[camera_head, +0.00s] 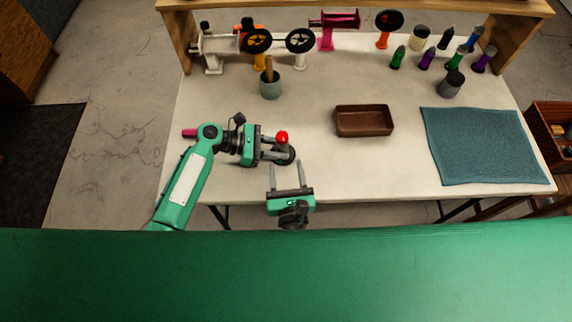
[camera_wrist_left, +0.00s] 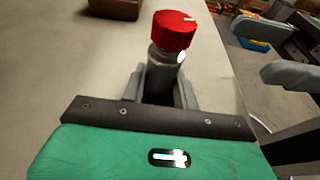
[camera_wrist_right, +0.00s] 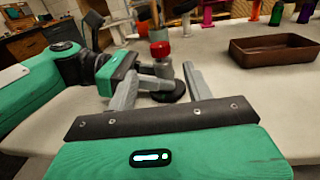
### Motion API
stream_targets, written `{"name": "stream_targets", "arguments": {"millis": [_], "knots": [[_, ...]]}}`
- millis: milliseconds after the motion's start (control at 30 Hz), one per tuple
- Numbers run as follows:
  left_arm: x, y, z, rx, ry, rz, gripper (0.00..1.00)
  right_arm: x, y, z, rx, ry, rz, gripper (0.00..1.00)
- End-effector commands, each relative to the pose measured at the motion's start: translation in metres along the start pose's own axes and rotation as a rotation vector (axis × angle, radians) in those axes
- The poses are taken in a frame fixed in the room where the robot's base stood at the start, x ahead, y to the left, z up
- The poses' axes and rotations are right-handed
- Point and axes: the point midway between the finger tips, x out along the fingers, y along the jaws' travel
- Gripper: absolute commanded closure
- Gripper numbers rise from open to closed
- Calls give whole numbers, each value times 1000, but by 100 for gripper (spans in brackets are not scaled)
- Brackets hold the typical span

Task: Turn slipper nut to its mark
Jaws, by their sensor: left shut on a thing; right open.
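The red slipper nut (camera_head: 282,136) sits on top of a grey upright post (camera_wrist_right: 163,70) with a dark round base (camera_wrist_right: 172,92), near the table's front left. In the left wrist view the nut (camera_wrist_left: 174,33) has a pale line on its top edge, and a white dot shows on the post (camera_wrist_left: 163,62) below. The line looks offset from the dot. My left gripper (camera_head: 281,151) is shut around the post below the nut. My right gripper (camera_head: 286,163) is open and empty, just in front of the base, its fingers pointing toward it. Its fingers do not touch the nut.
A brown tray (camera_head: 364,134) lies right of the post, and a teal mat (camera_head: 484,146) farther right. A grey cup (camera_head: 271,90) stands behind. The table between is clear.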

Motion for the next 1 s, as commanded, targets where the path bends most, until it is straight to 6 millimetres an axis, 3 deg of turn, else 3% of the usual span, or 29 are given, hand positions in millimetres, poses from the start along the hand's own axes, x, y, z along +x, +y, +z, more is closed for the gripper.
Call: {"name": "stream_targets", "arguments": {"millis": [400,700,1000], "knots": [[0,0,0,0,0,0,91,7,-27,-14,-6,74,215,49],[0,0,0,0,0,0,91,-1,-51,-1,0,34,425,49],[0,0,0,0,0,0,91,-2,-56,9,0,-2,495,49]]}}
